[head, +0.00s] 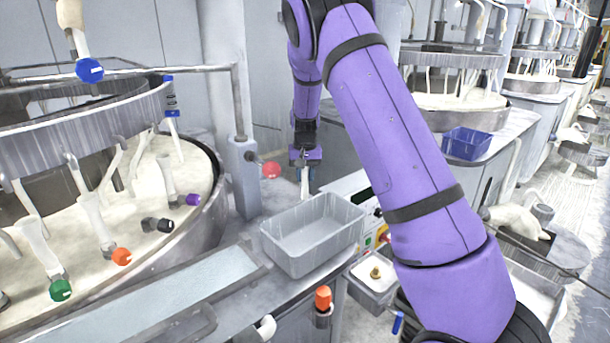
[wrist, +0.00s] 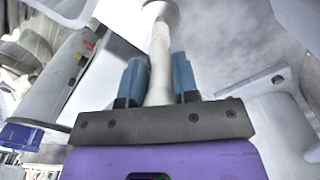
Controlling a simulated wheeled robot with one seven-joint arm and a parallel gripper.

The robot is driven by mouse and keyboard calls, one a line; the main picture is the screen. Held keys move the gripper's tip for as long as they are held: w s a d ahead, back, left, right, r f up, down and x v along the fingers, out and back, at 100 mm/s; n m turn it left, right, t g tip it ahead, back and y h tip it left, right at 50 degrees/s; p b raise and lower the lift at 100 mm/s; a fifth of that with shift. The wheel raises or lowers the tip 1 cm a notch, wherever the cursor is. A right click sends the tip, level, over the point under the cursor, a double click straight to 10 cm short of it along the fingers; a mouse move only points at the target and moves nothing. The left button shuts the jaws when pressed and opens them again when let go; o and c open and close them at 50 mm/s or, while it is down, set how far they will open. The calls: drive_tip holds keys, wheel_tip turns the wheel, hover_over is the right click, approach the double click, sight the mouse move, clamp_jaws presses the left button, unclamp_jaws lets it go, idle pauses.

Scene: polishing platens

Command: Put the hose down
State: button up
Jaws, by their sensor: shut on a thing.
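My gripper (head: 304,168) hangs down at the end of my purple arm, behind the grey bin and right of the grey post. In the wrist view its blue fingers (wrist: 159,82) are shut on the white hose (wrist: 159,55). The hose runs away from the fingers and widens to a rounded pale part at the top edge of that view. In the head view only a short white piece of the hose (head: 304,188) shows below the fingers. I cannot tell whether it touches anything there.
An empty grey bin (head: 312,267) stands on the bench in front of my gripper. A red knob (head: 271,170) sticks out from the grey post (head: 241,180) close by. A large round platen with colored-tipped white arms fills the left. A blue bin (head: 467,144) stands behind my arm.

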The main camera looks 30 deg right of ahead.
drive_tip(key=shift+f, duration=0.55)
drive_tip(key=o, duration=0.9)
